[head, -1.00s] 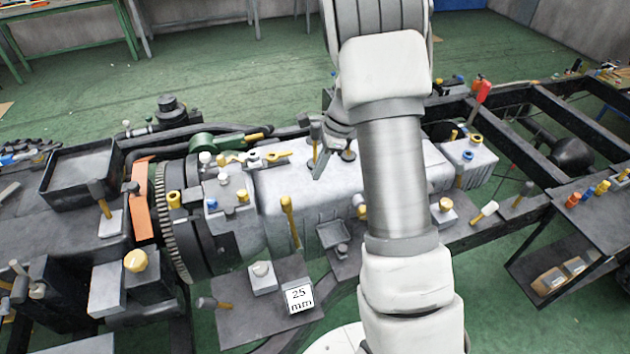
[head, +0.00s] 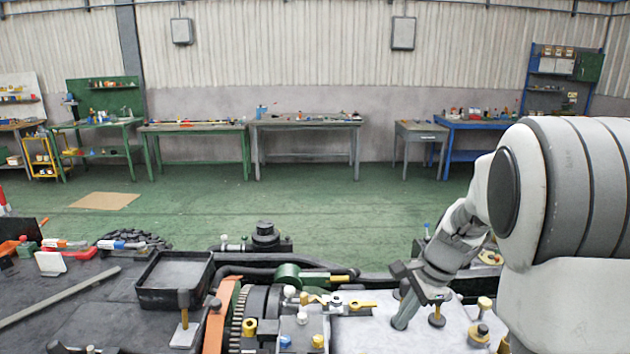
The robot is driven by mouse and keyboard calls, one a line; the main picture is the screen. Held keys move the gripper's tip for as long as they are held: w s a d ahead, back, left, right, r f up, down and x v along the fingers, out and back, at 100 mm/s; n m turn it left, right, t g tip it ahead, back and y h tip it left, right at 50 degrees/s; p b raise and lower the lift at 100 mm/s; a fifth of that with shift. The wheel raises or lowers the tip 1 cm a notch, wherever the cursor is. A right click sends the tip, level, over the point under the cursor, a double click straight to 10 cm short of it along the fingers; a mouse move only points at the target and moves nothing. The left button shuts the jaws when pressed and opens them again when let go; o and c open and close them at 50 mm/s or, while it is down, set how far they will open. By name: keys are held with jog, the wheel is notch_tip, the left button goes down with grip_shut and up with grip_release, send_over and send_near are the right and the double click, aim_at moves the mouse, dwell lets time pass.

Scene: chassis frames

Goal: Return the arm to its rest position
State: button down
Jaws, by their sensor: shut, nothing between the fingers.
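My arm enters from the right in the head view, its large white joint close to the camera. My gripper (head: 404,312) hangs at the arm's far end, fingers pointing down, over the grey gearbox housing (head: 455,325). I cannot tell whether the fingertips touch the housing. My arm hides part of the housing on the right.
A black tray (head: 140,286), an orange bracket (head: 222,318) and a green part (head: 288,276) sit left of the gripper. Loose tools lie at far left. Open green floor (head: 260,205) stretches behind the chassis to workbenches (head: 305,124) along the wall.

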jog(key=s+a+r+n+t+h, duration=0.1)
jog(key=s+a+r+n+t, duration=0.1)
jog(key=s+r+n, duration=0.4)
jog(key=s+a+r+n+t+h, duration=0.2)
jog(key=s+r+n, duration=0.4)
jog(key=s, duration=0.9)
jog(key=n, duration=0.3)
jog(key=shift+s+r+n, duration=0.2)
jog(key=shift+s+n, duration=0.2)
